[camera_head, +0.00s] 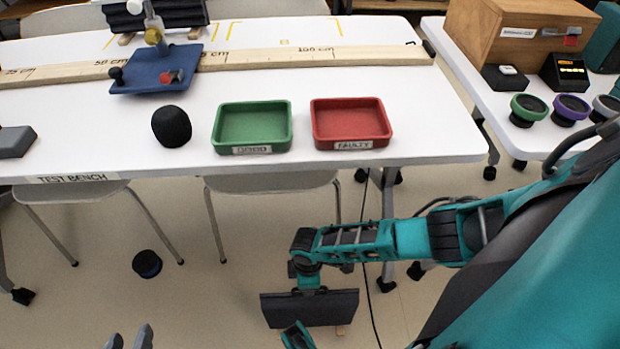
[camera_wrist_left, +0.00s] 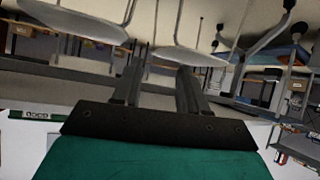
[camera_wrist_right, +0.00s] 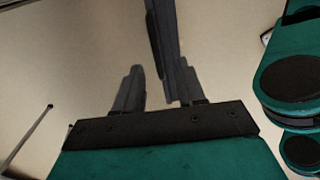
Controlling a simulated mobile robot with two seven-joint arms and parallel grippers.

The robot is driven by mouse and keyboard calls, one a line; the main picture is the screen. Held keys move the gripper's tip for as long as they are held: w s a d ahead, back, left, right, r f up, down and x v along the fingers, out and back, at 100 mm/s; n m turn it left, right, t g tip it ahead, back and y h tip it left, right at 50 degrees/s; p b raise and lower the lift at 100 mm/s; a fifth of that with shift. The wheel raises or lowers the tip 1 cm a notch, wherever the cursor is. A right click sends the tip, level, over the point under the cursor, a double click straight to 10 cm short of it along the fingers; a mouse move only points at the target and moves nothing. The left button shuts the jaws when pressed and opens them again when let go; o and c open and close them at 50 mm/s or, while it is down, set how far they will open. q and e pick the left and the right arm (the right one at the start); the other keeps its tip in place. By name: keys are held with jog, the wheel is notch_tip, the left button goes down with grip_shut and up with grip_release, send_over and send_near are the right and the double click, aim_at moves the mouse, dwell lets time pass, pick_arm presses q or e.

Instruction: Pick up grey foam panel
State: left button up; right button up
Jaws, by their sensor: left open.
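A dark grey panel (camera_head: 310,310) with light wooden feet hangs below my right wrist, above the floor in front of the table. I take it for the grey foam panel; in the right wrist view it shows as a dark strip (camera_wrist_right: 164,35) running up between the fingers. My right gripper (camera_wrist_right: 157,75) looks closed around it, though a narrow gap shows beside the left finger. In the head view its fingers are hidden. My left gripper (camera_head: 130,339) is open and empty at the bottom edge. A similar dark ribbed panel (camera_head: 180,15) stands on the table's far side.
A dark round object (camera_head: 146,263) is on the floor.

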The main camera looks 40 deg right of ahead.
jog(key=f, duration=0.1)
jog(key=f+b, duration=0.2)
jog(key=f, duration=0.1)
jog(key=shift+d, duration=0.25)
grip_shut()
dwell(1.2)
